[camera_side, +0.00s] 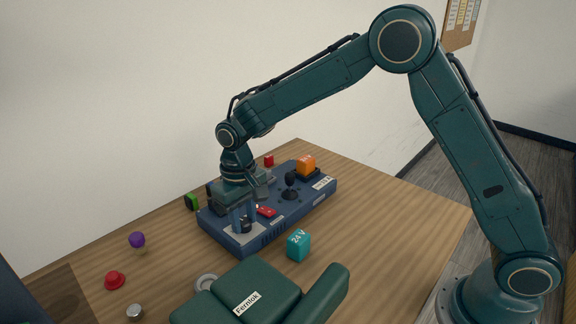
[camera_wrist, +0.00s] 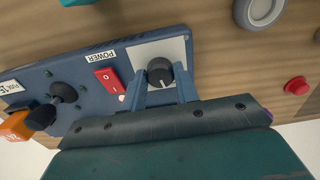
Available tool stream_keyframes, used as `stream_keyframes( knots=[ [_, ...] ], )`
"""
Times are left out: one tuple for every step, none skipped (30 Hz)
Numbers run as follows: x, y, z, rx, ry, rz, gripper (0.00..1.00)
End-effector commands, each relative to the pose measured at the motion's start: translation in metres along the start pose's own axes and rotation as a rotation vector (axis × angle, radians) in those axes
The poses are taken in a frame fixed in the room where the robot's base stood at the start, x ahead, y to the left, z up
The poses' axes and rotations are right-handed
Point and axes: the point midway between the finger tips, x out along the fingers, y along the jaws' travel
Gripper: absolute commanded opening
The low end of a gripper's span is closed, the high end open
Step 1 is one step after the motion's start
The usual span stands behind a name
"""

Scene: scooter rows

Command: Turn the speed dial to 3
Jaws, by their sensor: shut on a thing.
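The speed dial is a dark round knob (camera_wrist: 160,71) on a pale plate (camera_wrist: 172,49) at one end of the blue control panel (camera_side: 245,240). In the wrist view a light pointer line shows on the knob. No scale numbers can be read. My gripper (camera_wrist: 162,82) is shut on the knob, with one blue-grey finger on each side of it. In the side view my gripper (camera_side: 245,222) points down at the panel's near left end, and the fingers partly hide the knob. The red power switch (camera_wrist: 107,79) sits beside the dial plate; it also shows in the side view (camera_side: 267,211).
A black joystick (camera_side: 291,182) and an orange block (camera_side: 306,165) are on the panel's far part. A teal 24 V cube (camera_side: 299,245) stands in front. A green Fernlok seat (camera_side: 250,295), purple knob (camera_side: 137,240) and red button (camera_side: 115,280) lie nearer.

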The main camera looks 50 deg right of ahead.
Motion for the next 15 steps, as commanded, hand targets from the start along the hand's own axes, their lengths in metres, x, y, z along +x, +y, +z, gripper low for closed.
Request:
stream_keyframes(
  knots=[
    [-0.0013, -0.0002, -0.0002, 0.034, 0.001, 0.0, 0.07],
    [-0.0013, -0.0002, -0.0002, 0.055, 0.001, 0.0, 0.07],
    [-0.0013, -0.0002, -0.0002, 0.081, 0.001, 0.0, 0.07],
    [-0.0013, -0.0003, -0.0002, 0.099, 0.001, 0.0, 0.07],
    [-0.0013, -0.0003, -0.0002, 0.116, 0.001, -0.001, 0.07],
    [-0.0014, -0.0003, -0.0002, 0.136, 0.001, -0.001, 0.07],
    [-0.0014, -0.0003, -0.0002, 0.15, 0.001, -0.001, 0.07],
    [-0.0014, -0.0003, -0.0002, 0.161, 0.001, -0.001, 0.07],
    [-0.0014, -0.0003, -0.0002, 0.177, 0.001, -0.001, 0.07],
    [-0.0014, -0.0003, -0.0002, 0.185, 0.001, -0.001, 0.07],
    [-0.0014, -0.0003, -0.0003, 0.193, 0.001, -0.001, 0.07],
    [-0.0014, -0.0003, -0.0002, 0.202, 0.001, -0.001, 0.07],
    [-0.0015, -0.0003, -0.0003, 0.208, 0.002, -0.001, 0.07],
    [-0.0015, -0.0003, -0.0003, 0.211, 0.002, -0.001, 0.07],
    [-0.0015, -0.0003, -0.0003, 0.215, 0.002, -0.001, 0.07]
  ],
)
